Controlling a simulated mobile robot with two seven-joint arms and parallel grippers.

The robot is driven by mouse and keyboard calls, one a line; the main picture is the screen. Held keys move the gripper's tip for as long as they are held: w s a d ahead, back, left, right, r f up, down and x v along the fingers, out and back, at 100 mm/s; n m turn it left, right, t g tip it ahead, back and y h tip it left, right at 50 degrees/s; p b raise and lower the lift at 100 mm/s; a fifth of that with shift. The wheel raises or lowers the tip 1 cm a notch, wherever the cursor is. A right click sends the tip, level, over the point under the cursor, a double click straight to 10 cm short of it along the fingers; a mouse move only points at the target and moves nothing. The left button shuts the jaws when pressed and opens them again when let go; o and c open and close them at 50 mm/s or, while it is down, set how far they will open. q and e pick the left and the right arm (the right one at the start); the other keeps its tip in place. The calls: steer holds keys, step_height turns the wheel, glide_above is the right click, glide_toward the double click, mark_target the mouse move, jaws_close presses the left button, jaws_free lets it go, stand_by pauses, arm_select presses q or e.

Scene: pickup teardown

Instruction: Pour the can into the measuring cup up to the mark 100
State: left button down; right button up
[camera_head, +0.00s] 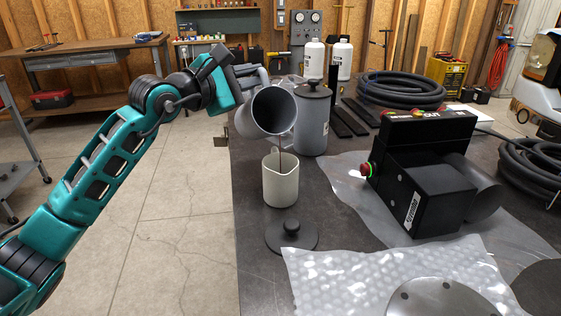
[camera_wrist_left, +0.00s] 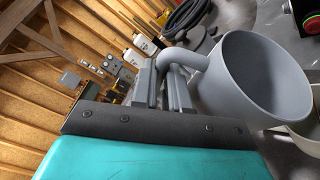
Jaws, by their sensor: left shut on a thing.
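My left gripper (camera_head: 246,92) is shut on the handle of a grey can (camera_head: 246,121). In the left wrist view the fingers (camera_wrist_left: 163,88) close on the can's curved handle (camera_wrist_left: 185,58), and the can's wide mouth (camera_wrist_left: 265,80) shows. The can is tilted, mouth to the right and down, above the measuring cup. The pale beige measuring cup (camera_head: 281,184) stands upright on the dark table. A thin dark stream (camera_head: 281,152) runs from the can's lip into the cup. The level inside and the mark 100 cannot be made out. My right gripper is not in view.
A dark round lid with a knob (camera_head: 291,236) lies just in front of the cup. A grey lidded canister (camera_head: 314,120) stands close behind it. A black device (camera_head: 425,180) with a red button, bubble wrap (camera_head: 345,275) and coiled hoses (camera_head: 403,88) fill the right side.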

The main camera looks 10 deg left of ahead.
arm_select(q)
steer(key=shift+s+d+m+t+b, duration=0.35)
steer(key=shift+s+m+b, duration=0.15)
steer(key=shift+m+b, duration=0.3)
stand_by(7.2)
